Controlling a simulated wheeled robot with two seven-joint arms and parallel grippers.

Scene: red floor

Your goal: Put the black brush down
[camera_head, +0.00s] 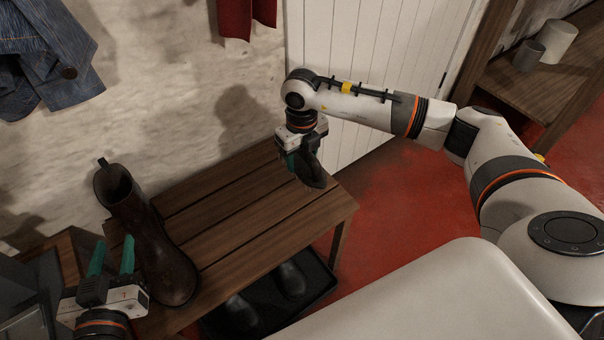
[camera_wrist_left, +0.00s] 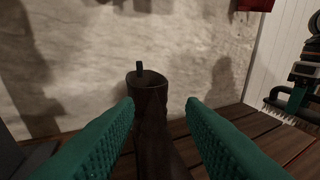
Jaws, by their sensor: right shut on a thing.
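My right gripper (camera_head: 302,153) points down over the far right part of the wooden bench (camera_head: 225,213). It is shut on the black brush (camera_head: 313,170). In the left wrist view the brush (camera_wrist_left: 293,112) is at the right edge, its pale bristles downward and close to the bench boards. I cannot tell if they touch. My left gripper (camera_head: 112,262) is at the lower left, its green fingers apart with nothing gripped. A brown boot (camera_head: 150,240) stands upright on the bench's left end, just beyond those fingers; it also shows in the left wrist view (camera_wrist_left: 151,110).
Dark shoes (camera_head: 290,280) stand on a black tray (camera_head: 318,268) under the bench. A denim jacket (camera_head: 45,55) and red cloth (camera_head: 247,15) hang on the wall. Wooden shelves (camera_head: 535,90) with cups stand at right. The bench middle is clear.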

